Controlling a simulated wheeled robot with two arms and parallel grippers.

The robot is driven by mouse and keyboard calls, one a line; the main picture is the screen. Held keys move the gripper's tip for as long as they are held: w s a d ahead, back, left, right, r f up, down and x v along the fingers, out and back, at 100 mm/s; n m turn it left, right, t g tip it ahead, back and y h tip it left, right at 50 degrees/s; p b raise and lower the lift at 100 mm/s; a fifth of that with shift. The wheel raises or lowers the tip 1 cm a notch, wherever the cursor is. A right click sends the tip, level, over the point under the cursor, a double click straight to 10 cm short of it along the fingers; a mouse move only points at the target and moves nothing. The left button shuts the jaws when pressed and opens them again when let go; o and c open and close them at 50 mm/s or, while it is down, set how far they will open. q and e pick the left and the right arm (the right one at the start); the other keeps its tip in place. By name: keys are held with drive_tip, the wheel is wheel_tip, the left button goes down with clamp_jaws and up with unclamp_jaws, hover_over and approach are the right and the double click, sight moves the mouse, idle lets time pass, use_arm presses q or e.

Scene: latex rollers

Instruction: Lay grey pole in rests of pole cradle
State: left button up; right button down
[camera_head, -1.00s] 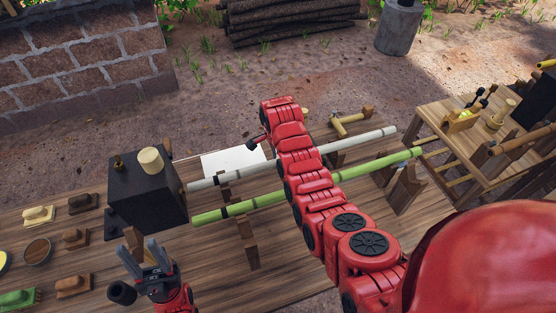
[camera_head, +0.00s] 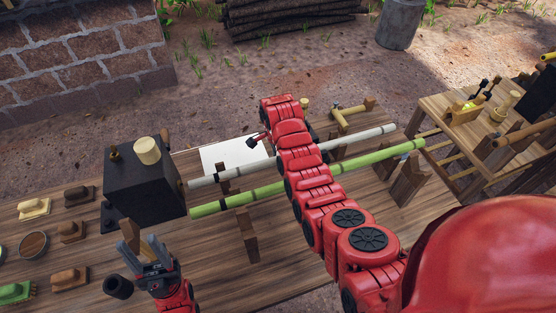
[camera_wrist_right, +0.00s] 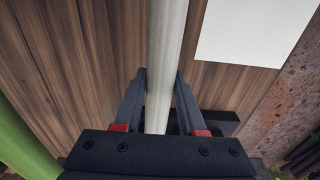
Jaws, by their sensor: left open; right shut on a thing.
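The long grey pole (camera_head: 362,138) is level, running left to right behind a green pole (camera_head: 370,163). My right gripper (camera_wrist_right: 160,78) is shut on the grey pole (camera_wrist_right: 165,45), one finger on each side, in the right wrist view. In the head view, my right arm hides that grip and the pole's middle. The wooden pole cradle shows a left post (camera_head: 247,236) and a right post (camera_head: 408,182). I cannot tell whether the grey pole touches its rests.
A black box (camera_head: 146,185) with a cream knob stands by the poles' left ends. Brushes and blocks lie on the workbench (camera_head: 190,245) at left. A white sheet (camera_head: 228,155) lies behind the grey pole. A second table (camera_head: 437,112) stands at right.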

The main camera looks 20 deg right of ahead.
drive_tip(key=shift+f, duration=0.1)
drive_tip(key=shift+c, duration=2)
unclamp_jaws()
